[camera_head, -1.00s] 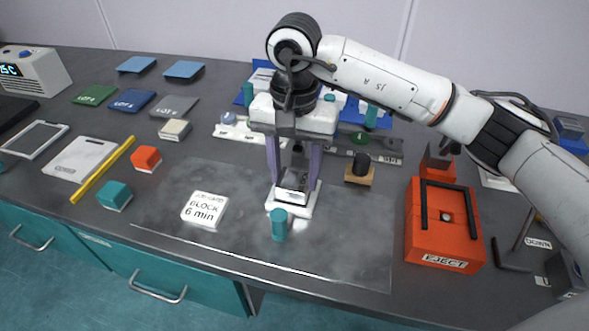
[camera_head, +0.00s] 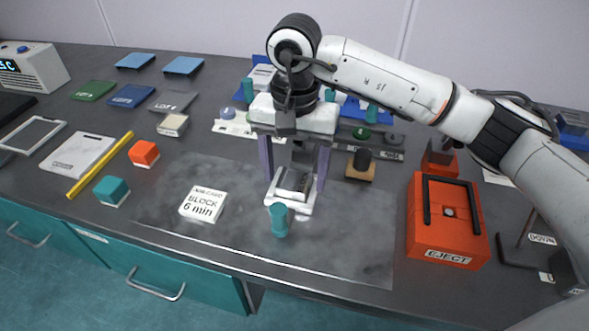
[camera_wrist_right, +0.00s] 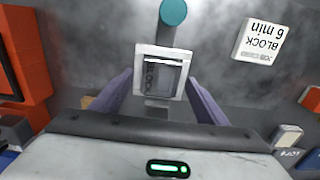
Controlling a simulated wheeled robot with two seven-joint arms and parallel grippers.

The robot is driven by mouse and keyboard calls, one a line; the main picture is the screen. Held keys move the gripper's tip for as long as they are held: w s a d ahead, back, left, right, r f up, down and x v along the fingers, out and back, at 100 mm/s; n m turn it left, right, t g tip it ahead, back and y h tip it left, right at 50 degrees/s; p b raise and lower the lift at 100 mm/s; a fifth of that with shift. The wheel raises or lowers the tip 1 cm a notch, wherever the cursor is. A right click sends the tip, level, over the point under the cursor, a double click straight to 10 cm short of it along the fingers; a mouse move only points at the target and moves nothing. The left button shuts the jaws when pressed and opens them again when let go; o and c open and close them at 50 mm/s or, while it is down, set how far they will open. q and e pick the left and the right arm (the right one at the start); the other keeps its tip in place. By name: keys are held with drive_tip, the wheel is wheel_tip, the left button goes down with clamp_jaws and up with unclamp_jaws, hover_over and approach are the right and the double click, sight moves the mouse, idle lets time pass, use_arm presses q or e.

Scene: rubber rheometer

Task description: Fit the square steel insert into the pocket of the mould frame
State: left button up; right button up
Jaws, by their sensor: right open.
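The white square mould frame (camera_head: 279,206) stands on the grey mat, with its rim also showing in the right wrist view (camera_wrist_right: 141,88). The grey steel insert (camera_head: 294,181) lies within the frame's outline, and its lettered face shows in the right wrist view (camera_wrist_right: 165,75). I cannot tell whether it sits flush or slightly tilted. My right gripper (camera_head: 294,186) is open, pointing down, with one purple finger on each side of the insert and gaps between; the wrist view shows both fingers (camera_wrist_right: 160,76) clear of it. My left gripper is not in view.
A teal knob (camera_head: 279,219) stands just in front of the frame. The white 6 min block (camera_head: 203,205) is to its left. A red EJECT unit (camera_head: 445,225) stands at the right, and a dark knob on a wooden base (camera_head: 360,168) behind. The mat's front right is clear.

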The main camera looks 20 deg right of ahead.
sight(295, 180)
wheel_tip(295, 180, up, 10)
drive_tip(key=shift+r, duration=0.25)
drive_tip(key=shift+f, duration=0.1)
idle(0.5)
